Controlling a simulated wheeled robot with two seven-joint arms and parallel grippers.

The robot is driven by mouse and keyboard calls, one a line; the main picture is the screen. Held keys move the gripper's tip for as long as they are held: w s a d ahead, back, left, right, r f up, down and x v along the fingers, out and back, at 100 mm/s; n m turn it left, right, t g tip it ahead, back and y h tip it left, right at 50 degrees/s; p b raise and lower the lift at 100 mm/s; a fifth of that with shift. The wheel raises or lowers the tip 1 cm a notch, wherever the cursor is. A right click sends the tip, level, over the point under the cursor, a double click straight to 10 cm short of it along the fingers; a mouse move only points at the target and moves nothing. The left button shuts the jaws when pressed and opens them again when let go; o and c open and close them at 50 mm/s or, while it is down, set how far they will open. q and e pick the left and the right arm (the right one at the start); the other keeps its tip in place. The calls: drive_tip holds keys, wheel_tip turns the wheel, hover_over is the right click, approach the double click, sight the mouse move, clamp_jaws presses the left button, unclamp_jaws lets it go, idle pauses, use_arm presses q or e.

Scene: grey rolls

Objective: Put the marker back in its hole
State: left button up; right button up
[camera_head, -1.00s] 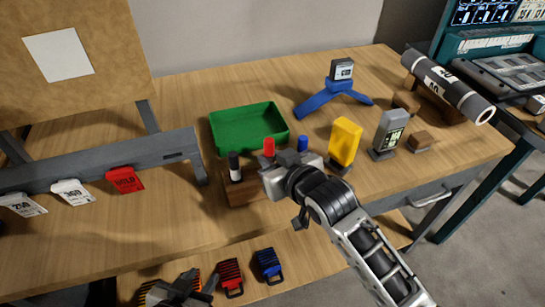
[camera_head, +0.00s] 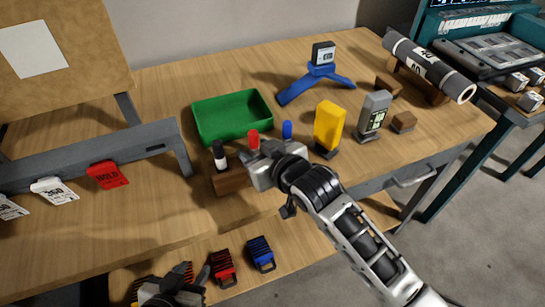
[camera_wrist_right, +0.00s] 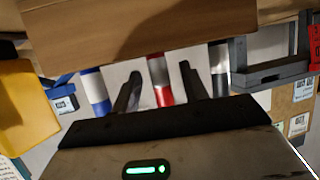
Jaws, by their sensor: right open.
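A wooden block (camera_head: 230,181) stands on the table's front edge. A red-capped marker (camera_head: 253,139), a blue-capped marker (camera_head: 287,129) and a black marker with a white band (camera_head: 219,155) stand upright in a row at it. My right gripper (camera_wrist_right: 160,84) is open, with one finger on each side of the red-capped marker (camera_wrist_right: 158,75) in the wrist view. I cannot tell whether they touch it. In the head view this gripper hides the block's right part and the foot of the red marker. My left gripper (camera_head: 193,274) is low at the bottom edge, its fingers apart and empty.
A green tray (camera_head: 232,119) lies behind the block. A yellow device (camera_head: 329,124) and a grey device (camera_head: 374,110) stand to the right. A blue tripod stand (camera_head: 316,82) is at the back. Red and blue clips (camera_head: 261,251) sit on a lower shelf.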

drive_tip(key=v, duration=1.6)
drive_tip(key=shift+f, duration=0.1)
drive_tip(key=s+d+f+m+h, duration=0.1)
drive_tip(key=s+d+f, duration=0.2)
drive_tip(key=f, duration=0.7)
drive_tip(key=s+d+f+m+g+h, duration=0.1)
drive_tip(key=s+d+f+m+h, duration=0.1)
drive_tip(key=f, duration=0.8)
drive_tip(key=shift+s+d+h, duration=0.3)
drive_tip(key=shift+s+d, duration=0.55)
drive_tip(key=shift+d, duration=0.35)
